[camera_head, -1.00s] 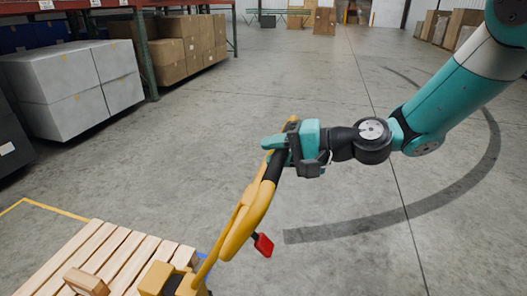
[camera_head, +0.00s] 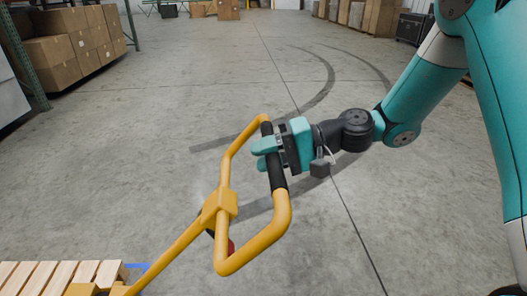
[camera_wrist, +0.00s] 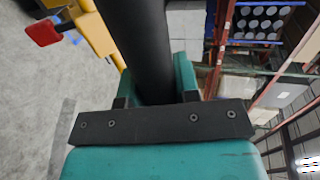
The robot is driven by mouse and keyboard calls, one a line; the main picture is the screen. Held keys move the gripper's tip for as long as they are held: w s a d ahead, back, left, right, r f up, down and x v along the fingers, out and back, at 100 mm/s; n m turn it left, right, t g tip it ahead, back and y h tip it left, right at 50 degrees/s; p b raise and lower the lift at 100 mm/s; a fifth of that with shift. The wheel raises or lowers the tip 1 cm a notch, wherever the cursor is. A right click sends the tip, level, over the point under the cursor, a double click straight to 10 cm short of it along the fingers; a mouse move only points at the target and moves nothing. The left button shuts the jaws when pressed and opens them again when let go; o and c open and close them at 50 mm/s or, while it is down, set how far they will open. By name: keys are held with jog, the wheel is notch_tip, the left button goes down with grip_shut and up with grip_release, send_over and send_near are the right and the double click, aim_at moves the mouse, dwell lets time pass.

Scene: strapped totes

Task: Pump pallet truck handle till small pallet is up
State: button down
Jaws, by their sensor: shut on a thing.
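The yellow pallet truck handle (camera_head: 226,205) is a loop frame with a black grip bar (camera_head: 277,178) at its far right side. My gripper (camera_head: 270,155) is shut on the black grip bar. In the wrist view the black bar (camera_wrist: 140,45) runs between the teal fingers. A red lever (camera_head: 230,246) is partly hidden behind the handle loop; it shows plainly in the wrist view (camera_wrist: 43,32). The wooden pallet (camera_head: 50,275) is at the bottom left, cut off by the frame edge. Whether it is off the floor cannot be seen.
Stacked cardboard boxes (camera_head: 75,40) stand on a rack at the upper left. More boxes (camera_head: 370,14) stand at the far right. The grey concrete floor (camera_head: 120,165) around the handle is clear, with dark curved tyre marks.

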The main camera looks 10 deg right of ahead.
jog(key=shift+a+f, duration=0.1)
jog(key=shift+f, duration=0.2)
jog(key=c, duration=0.9)
grip_release()
jog(key=shift+o, duration=0.2)
jog(key=shift+r, duration=0.1)
